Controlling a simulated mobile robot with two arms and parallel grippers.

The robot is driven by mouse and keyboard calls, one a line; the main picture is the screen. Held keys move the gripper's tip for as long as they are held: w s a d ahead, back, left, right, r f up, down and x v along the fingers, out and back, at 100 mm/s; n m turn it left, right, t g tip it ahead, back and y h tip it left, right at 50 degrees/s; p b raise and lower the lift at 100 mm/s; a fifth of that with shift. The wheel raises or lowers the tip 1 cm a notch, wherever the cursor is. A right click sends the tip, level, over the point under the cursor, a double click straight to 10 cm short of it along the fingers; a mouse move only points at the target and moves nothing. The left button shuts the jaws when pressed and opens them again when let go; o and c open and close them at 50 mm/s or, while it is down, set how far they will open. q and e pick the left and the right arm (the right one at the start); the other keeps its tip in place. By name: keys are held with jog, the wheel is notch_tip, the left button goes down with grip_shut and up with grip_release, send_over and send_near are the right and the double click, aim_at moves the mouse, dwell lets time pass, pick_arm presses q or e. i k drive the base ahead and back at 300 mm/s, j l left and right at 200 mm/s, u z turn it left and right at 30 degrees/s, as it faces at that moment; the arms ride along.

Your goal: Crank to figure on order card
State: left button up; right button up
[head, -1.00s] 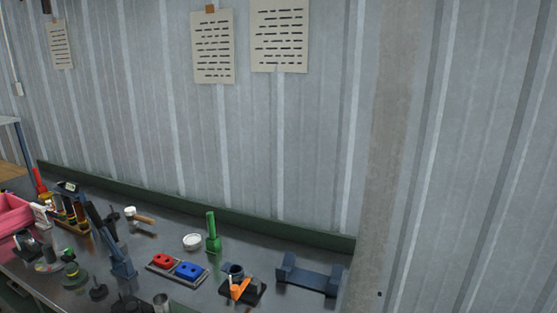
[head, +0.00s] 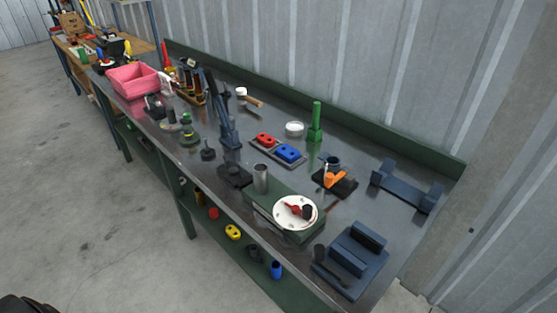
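A white round dial (head: 295,209) with a red piece and a dark knob on it lies on a dark green box (head: 262,206) near the front edge of the bench; it looks like the crank. A small white card (head: 167,82) stands beside the pink bin; it may be the order card, and any writing on it is too small to read. Neither of my grippers is in view.
The long metal bench (head: 222,178) holds a pink bin (head: 133,81), a metal cylinder (head: 261,178), red and blue blocks (head: 277,148), an orange-topped fixture (head: 335,178), a blue cradle (head: 405,190) and a blue block fixture (head: 350,262). Open floor (head: 80,220) lies left.

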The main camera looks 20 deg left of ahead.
aim_at(305, 214)
jog(key=j+u, duration=0.15)
jog(key=j, duration=0.4)
jog(key=j+u, duration=0.1)
jog(key=j, duration=0.45)
jog(key=i+j+u, duration=0.15)
jog(key=j, duration=0.4)
jog(key=j+u, duration=0.1)
jog(key=j, duration=0.4)
jog(key=i+j+u, duration=0.15)
jog(key=j, duration=0.4)
jog(key=i+j+u, duration=0.1)
jog(key=j, duration=0.4)
jog(key=z, duration=1.75)
